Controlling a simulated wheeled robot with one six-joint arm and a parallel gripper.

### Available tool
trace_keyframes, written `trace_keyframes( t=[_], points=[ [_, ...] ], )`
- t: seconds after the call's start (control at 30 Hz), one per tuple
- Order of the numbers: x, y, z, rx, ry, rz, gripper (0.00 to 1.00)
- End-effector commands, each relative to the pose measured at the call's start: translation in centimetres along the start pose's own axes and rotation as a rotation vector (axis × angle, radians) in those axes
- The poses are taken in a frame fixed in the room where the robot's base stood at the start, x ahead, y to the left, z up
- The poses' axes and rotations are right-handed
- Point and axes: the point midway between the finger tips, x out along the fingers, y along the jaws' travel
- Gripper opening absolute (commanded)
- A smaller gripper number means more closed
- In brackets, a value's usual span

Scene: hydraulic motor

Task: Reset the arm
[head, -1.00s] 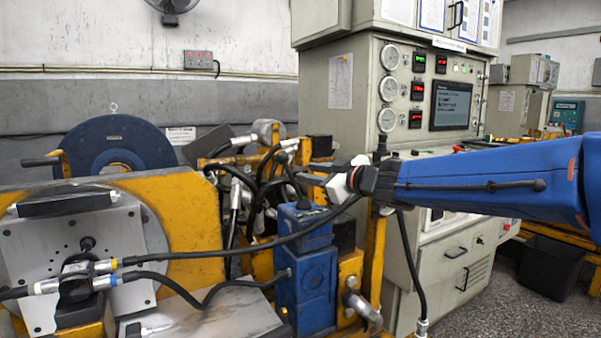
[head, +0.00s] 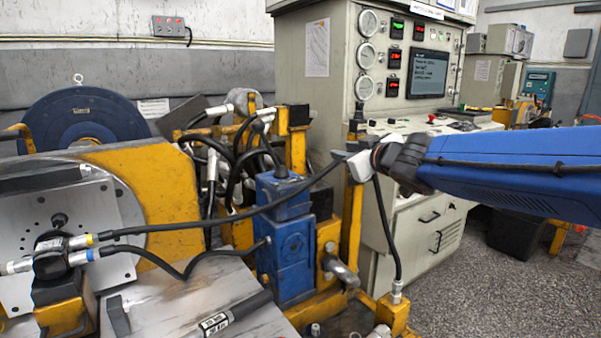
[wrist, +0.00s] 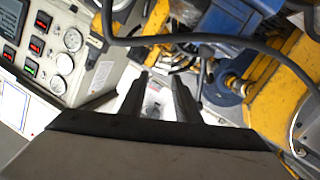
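My blue arm (head: 520,175) reaches in from the right in the head view. My gripper (head: 340,156) is at its end, in front of the control cabinet and above the right side of the hydraulic rig. In the wrist view the two dark fingers of my gripper (wrist: 160,88) stand apart with a gap between them. I see nothing held; the pale patch between them looks like background. A black hose (head: 300,190) passes close by the gripper in the head view; I cannot tell whether they touch.
The rig has a blue block (head: 285,250), a yellow frame (head: 165,200) and a grey plate (head: 75,215) with hose fittings. A control cabinet (head: 320,100) with gauges and a screen (head: 427,73) stands behind. A dark labelled cylinder (head: 235,315) lies on the metal table. Floor at right is open.

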Motion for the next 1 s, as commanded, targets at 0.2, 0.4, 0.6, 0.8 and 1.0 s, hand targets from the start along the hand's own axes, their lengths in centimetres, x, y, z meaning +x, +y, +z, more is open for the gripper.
trace_keyframes(
  t=[0.2,0.4,0.6,0.8,1.0],
  points=[
    [-8.6,4.6,9.5,0.128,-0.268,0.207,0.30],
    [-17.0,4.1,18.4,0.260,-0.528,0.288,0.30],
    [-25.5,-0.3,26.1,0.402,-0.778,0.271,0.30],
    [-31.9,-6.2,30.9,0.525,-0.962,0.186,0.30],
    [-34.6,-9.4,32.6,0.581,-1.038,0.124,0.30]
  ],
)
